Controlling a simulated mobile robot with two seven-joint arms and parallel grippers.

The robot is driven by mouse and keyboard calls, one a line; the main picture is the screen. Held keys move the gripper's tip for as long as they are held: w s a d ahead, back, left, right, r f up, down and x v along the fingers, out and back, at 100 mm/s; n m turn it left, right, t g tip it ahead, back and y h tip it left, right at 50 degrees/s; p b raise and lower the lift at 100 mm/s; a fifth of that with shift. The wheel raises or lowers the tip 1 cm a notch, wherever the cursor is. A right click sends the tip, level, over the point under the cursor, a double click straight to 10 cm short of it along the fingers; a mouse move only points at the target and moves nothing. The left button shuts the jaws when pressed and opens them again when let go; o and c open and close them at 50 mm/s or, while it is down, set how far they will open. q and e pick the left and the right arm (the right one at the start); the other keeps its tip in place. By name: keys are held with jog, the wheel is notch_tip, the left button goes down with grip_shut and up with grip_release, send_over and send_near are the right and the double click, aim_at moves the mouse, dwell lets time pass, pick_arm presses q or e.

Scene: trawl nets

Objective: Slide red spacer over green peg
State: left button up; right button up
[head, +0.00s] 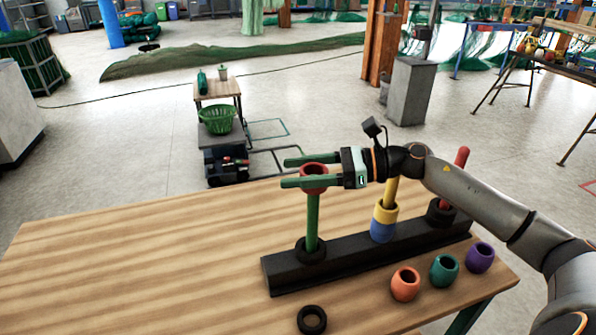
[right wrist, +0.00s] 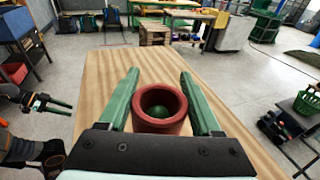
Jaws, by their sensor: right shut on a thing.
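The red spacer (head: 314,170) is held between the two green fingers of my right gripper (head: 303,171), which reaches in from the right. The green peg (head: 313,222) stands upright in the left end of the black base (head: 345,258), directly below the spacer. In the right wrist view the red spacer (right wrist: 160,124) sits between the fingers, and the green peg's rounded top (right wrist: 160,113) shows through its bore, roughly centred. I cannot tell how far the tip is inside. My left gripper (right wrist: 62,106) shows small at the left of the right wrist view, fingers apart and empty.
The base also carries a yellow peg (head: 391,190) with yellow and blue spacers, and a red peg (head: 461,159) with a black ring. Orange (head: 405,288), teal (head: 443,274) and purple (head: 480,260) spacers stand in front. A black ring (head: 311,320) lies nearby. The table's left is clear.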

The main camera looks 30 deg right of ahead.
jog(key=o, duration=1.4)
jog(key=shift+s+d+f, duration=0.1)
jog(key=shift+s+d, duration=0.05)
jog(key=shift+d, duration=0.1)
jog(key=b+v, duration=0.1)
jog(key=v, duration=0.3)
jog(key=shift+f+b, duration=0.1)
jog(key=shift+b, duration=0.3)
pick_arm(q)
jog(key=shift+w+d+f+b, duration=0.55)
jog(key=shift+d+f+b, duration=0.05)
jog(key=shift+d+f, duration=0.2)
pick_arm(e)
send_near(323, 172)
jog(key=shift+a+r, duration=0.3)
jog(key=shift+a, duration=0.35)
jog(key=shift+a+r, duration=0.25)
jog(key=shift+a, duration=0.4)
